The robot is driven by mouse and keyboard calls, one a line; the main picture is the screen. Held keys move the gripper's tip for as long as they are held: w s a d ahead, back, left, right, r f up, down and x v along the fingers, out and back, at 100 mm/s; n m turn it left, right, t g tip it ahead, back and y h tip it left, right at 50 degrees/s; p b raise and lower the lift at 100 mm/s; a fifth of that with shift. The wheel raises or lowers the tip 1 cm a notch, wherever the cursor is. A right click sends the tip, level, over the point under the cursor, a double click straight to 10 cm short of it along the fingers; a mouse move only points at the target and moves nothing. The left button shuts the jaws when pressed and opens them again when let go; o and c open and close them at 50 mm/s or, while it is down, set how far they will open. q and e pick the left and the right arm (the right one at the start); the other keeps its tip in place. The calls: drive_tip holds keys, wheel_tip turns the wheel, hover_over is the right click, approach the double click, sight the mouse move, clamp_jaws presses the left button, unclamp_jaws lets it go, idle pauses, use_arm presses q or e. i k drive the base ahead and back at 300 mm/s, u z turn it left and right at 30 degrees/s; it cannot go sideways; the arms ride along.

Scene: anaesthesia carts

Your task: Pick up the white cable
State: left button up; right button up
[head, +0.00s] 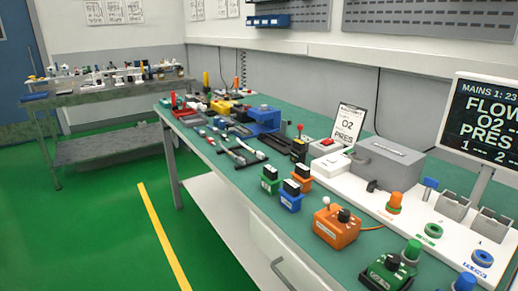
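I cannot make out a white cable in the head view. A thin orange-brown cable (371,228) runs from the orange box (336,226) toward the white base on the bench. Neither of my grippers is in view.
The long green-topped bench (237,203) runs from the front right to the back. It carries small boxes, tools, a grey case (380,163) and a screen (481,125) on the right. A second cluttered table (112,92) stands at the back left. The green floor (95,235) at left is clear.

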sight(249, 148)
drive_tip(key=u, duration=0.45)
drive_tip(key=k, duration=1.1)
drive_tip(key=u, duration=1.15)
drive_tip(key=i, duration=1.2)
drive_tip(key=z, duration=0.3)
drive_tip(key=i, duration=1.65)
drive_tip(key=z, duration=1.05)
